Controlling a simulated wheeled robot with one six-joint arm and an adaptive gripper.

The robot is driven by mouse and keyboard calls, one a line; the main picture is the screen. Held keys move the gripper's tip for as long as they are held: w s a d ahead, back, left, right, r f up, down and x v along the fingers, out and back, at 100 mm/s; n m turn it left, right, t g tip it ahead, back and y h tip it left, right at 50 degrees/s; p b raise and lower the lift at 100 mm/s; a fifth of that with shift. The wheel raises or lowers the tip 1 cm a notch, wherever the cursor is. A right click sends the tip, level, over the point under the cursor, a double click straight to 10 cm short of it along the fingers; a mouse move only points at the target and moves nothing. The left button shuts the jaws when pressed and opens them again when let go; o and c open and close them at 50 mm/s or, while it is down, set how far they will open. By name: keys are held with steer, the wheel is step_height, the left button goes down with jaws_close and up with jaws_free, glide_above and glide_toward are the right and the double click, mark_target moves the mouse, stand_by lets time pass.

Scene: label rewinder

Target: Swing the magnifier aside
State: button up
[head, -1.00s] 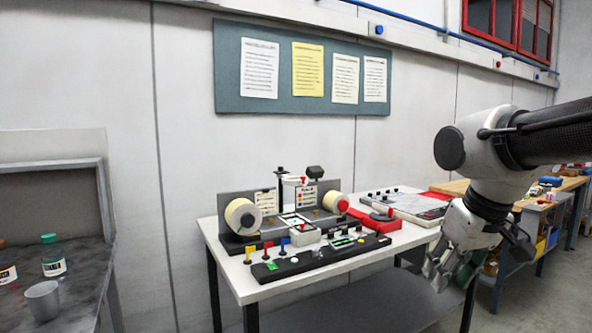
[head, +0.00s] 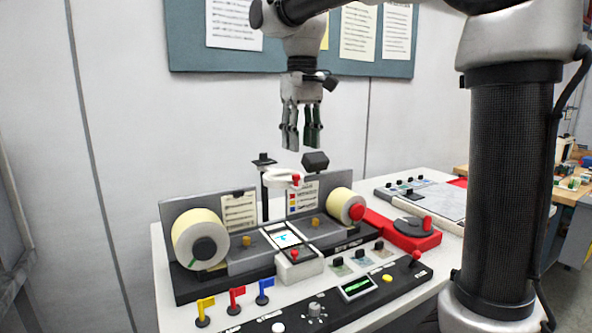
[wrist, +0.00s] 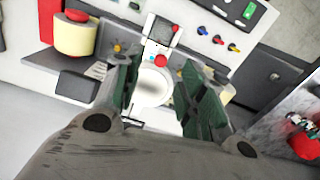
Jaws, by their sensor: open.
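The magnifier (head: 280,178) is a white round head with a red knob (head: 296,180), carried on a black post (head: 265,195) at the middle of the rewinder. It also shows in the wrist view as a white disc (wrist: 150,90) with the red knob at its edge. It hangs over the lit window (head: 287,239) between the two label rolls. My gripper (head: 301,147) points down, open and empty, above the magnifier and apart from it. In the wrist view its green fingers spread to either side of the magnifier.
A large cream roll (head: 185,236) stands left and a smaller roll (head: 340,205) right. A dark box-shaped head (head: 315,162) rises close behind the magnifier. Coloured flag levers (head: 237,299) and a control panel (head: 357,288) line the front. A red base (head: 400,235) sits right.

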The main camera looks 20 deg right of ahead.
mark_target(296, 175)
steer(key=shift+w+a+f, duration=0.1)
steer(key=shift+w+a, duration=0.25)
steer(key=shift+w, duration=0.2)
steer(key=shift+a+f, duration=0.1)
steer(key=shift+f, duration=0.25)
step_height(296, 175, down, 7)
steer(key=shift+r, duration=0.15)
jaws_close()
